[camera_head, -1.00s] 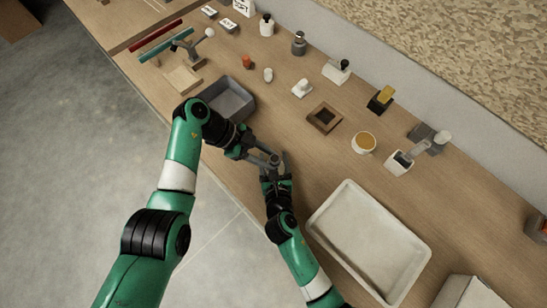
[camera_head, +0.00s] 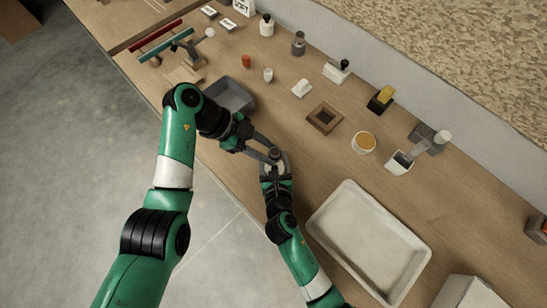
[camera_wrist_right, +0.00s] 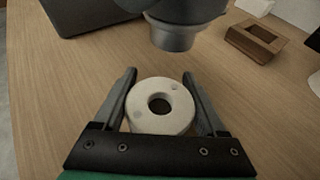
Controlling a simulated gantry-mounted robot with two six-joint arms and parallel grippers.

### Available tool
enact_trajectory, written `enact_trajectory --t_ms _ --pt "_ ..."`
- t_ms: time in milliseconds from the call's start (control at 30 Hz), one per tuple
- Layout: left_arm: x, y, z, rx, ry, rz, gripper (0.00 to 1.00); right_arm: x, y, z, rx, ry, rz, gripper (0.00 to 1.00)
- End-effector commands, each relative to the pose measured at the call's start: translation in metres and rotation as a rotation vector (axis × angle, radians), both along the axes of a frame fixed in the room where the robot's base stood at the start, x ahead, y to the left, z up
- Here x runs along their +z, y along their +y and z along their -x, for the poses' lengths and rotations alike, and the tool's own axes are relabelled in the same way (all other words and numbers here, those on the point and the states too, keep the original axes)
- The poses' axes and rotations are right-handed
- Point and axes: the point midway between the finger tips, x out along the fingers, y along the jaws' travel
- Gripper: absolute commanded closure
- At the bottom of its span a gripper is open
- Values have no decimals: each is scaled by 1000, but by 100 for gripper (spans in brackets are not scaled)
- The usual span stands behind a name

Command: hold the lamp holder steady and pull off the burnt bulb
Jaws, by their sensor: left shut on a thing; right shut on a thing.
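The lamp holder (camera_wrist_right: 160,119) is a pale, thick ring with an open round hole in its top, standing between the fingers of my right gripper (camera_wrist_right: 159,76). My right gripper (camera_head: 276,166) is shut on it at the bench's front part. The burnt bulb (camera_wrist_right: 174,36) shows in the right wrist view as a dark grey, stubby cylinder above and beyond the holder, apart from it. In the head view the bulb (camera_head: 274,153) is a small dark round at the fingertips of my left gripper (camera_head: 268,152), which is shut on it. The left fingers partly cover the bulb.
A grey bin (camera_head: 233,96) stands close behind my left gripper. A large pale tray (camera_head: 322,222) lies to the right of my right arm.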

Motion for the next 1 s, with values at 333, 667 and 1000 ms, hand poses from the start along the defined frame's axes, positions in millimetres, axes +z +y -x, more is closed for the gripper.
enact_trajectory --t_ms 333,667,1000 --pt "2 0 0 1 -1 0 100 0 0 0 0 0 0 12" --pt "2 0 0 1 -1 0 100 0 0 1 0 0 0 0" --pt "2 0 0 1 -1 0 100 18 -4 45 3 -2 -1 0"
